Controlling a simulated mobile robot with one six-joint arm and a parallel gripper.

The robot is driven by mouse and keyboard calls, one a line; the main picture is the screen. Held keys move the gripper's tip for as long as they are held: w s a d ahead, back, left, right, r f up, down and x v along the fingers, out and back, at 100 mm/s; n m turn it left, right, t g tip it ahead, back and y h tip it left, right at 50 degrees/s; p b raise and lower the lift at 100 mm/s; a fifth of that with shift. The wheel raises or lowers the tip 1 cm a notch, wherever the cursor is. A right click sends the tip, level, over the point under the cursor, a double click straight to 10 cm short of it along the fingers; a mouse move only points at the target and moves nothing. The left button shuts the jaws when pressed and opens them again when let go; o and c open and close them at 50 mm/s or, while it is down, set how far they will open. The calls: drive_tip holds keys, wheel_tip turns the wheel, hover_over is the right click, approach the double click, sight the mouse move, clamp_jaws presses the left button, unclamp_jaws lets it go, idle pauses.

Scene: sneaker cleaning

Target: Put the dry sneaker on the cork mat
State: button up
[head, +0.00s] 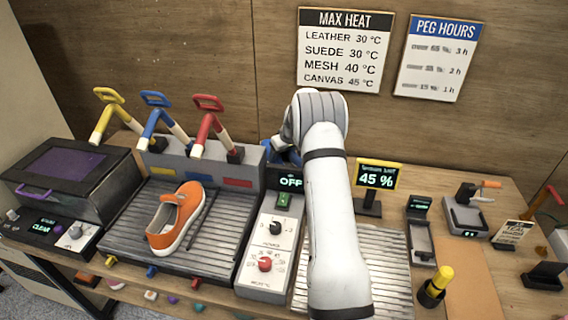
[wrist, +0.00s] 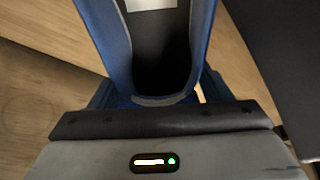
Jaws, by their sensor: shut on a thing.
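A blue sneaker (wrist: 204,35) fills the middle of the wrist view, its dark opening and a pale patch showing. My gripper (wrist: 158,97) is shut on its near end. In the head view only a bit of blue (head: 283,152) shows behind my white arm, above the back of the bench; my gripper is mostly hidden there. An orange sneaker (head: 170,222) with a white sole lies on the left ribbed tray (head: 215,245). A flat tan mat, seemingly the cork mat (head: 470,285), lies at the front right and looks bare.
A grey block with yellow, blue and red levers (head: 205,125) stands behind the left tray. A control box reading OFF (head: 268,245) sits left of my arm. A 45 % display (head: 376,180), a yellow-topped tool (head: 436,285) and small devices (head: 470,215) crowd the right.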

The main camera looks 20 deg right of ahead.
drive_tip(key=shift+f, duration=1.9)
drive_tip(key=shift+b, duration=0.3)
drive_tip(key=shift+f, duration=0.2)
drive_tip(key=o, duration=1.2)
drive_tip(key=shift+r, duration=0.2)
